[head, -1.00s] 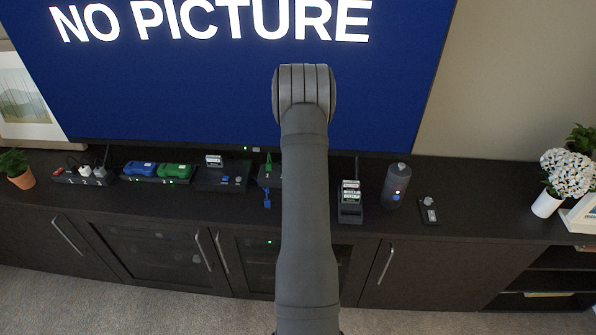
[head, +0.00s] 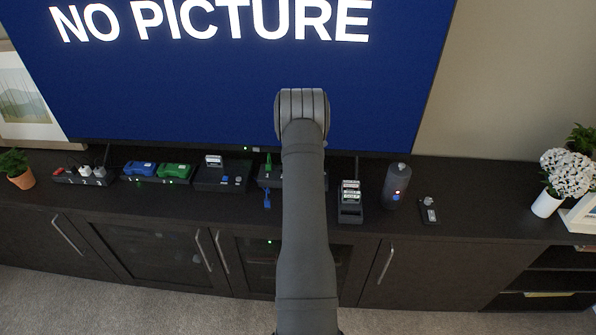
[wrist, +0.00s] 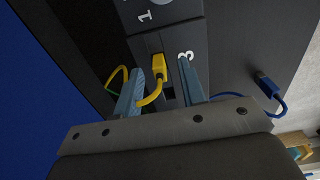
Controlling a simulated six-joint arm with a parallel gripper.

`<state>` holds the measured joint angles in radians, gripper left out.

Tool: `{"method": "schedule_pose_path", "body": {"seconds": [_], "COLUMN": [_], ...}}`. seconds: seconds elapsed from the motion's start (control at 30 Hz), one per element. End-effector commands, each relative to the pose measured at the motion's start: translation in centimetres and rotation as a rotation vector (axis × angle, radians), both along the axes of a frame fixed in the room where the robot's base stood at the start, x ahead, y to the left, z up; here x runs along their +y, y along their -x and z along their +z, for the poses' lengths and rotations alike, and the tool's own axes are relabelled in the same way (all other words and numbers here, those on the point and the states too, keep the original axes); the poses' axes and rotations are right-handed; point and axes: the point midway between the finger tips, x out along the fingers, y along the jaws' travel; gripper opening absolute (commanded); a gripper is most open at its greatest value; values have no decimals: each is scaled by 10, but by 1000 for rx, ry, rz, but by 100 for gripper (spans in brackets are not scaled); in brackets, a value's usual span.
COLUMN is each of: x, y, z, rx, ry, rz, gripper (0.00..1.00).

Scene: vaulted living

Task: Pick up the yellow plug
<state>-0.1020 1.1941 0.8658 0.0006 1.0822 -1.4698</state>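The yellow plug (wrist: 157,68) shows in the wrist view, at a socket of a black box (wrist: 176,42) marked with white numbers. Its yellow cable (wrist: 150,100) curves down and back to the left. My gripper (wrist: 160,66) is open, with one blue-grey finger on each side of the plug. Clear gaps show between the fingers and the plug, and nothing is held. In the head view my arm hides the gripper and the yellow plug; only the left part of the black box (head: 264,178) shows.
A blue plug (wrist: 265,86) with a blue cable lies right of the box in the wrist view. In the head view, a green plug (head: 268,161) is at the box. A device with cards (head: 350,202) and a dark cylinder (head: 396,187) stand right. The TV (head: 200,80) rises behind.

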Motion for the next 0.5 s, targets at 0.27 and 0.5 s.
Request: {"method": "schedule_pose_path", "body": {"seconds": [0.27,0.5], "x": [0,0], "y": [0,0], "z": [-3,-3], "rx": [-2,-1], "ry": [0,0], "rz": [0,0], "gripper": [29,0]}}
